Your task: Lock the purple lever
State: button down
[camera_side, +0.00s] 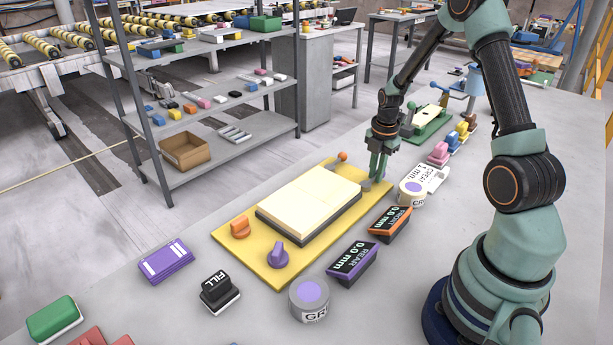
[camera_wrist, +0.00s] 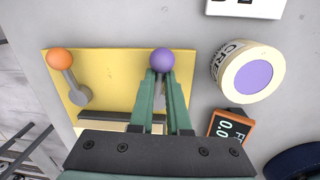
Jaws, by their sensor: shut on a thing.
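The purple lever (camera_wrist: 162,60) has a purple ball on a grey arm and stands at one end of the yellow plate (camera_wrist: 112,67). My gripper (camera_wrist: 162,82) is shut on it, with a finger on each side of the arm just below the ball. In the wrist view the lever points straight up the picture. In the side view my gripper (camera_side: 378,177) is low over the plate's far right corner and hides most of this lever. An orange-balled lever (camera_wrist: 62,62) stands to the left, tilted up-left and apart from my gripper; its ball (camera_side: 342,156) shows in the side view.
A cream block (camera_side: 312,204) lies on the yellow plate, with orange (camera_side: 239,228) and purple (camera_side: 278,256) knobs at its near end. A round tin (camera_wrist: 248,72) and orange-framed display (camera_side: 390,223) sit close right. A purple-framed display (camera_side: 352,263) reads 0.0 mm.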

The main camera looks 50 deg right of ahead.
jog(key=shift+w+d+n, duration=0.1)
jog(key=shift+d+n, duration=0.1)
jog(key=shift+n, duration=0.2)
jog(key=c, duration=0.9)
grip_release()
jog(key=shift+w, duration=0.1)
jog(key=shift+a, duration=0.1)
notch_tip(320, 180, up, 12)
jog(key=shift+s+a, duration=0.2)
jog(key=shift+s, duration=0.2)
jog(key=s+a+r+m+t, duration=0.2)
jog(key=a+r+m, duration=0.3)
jog(key=a+m, duration=0.4)
jog(key=s+a+r+m+t, duration=0.3)
jog(key=a+r+m, duration=0.3)
jog(key=a, duration=0.8)
jog(key=s+m, duration=0.1)
jog(key=m, duration=0.1)
jog(key=shift+s+a+m, duration=0.25)
jog(key=shift+a+m, duration=0.15)
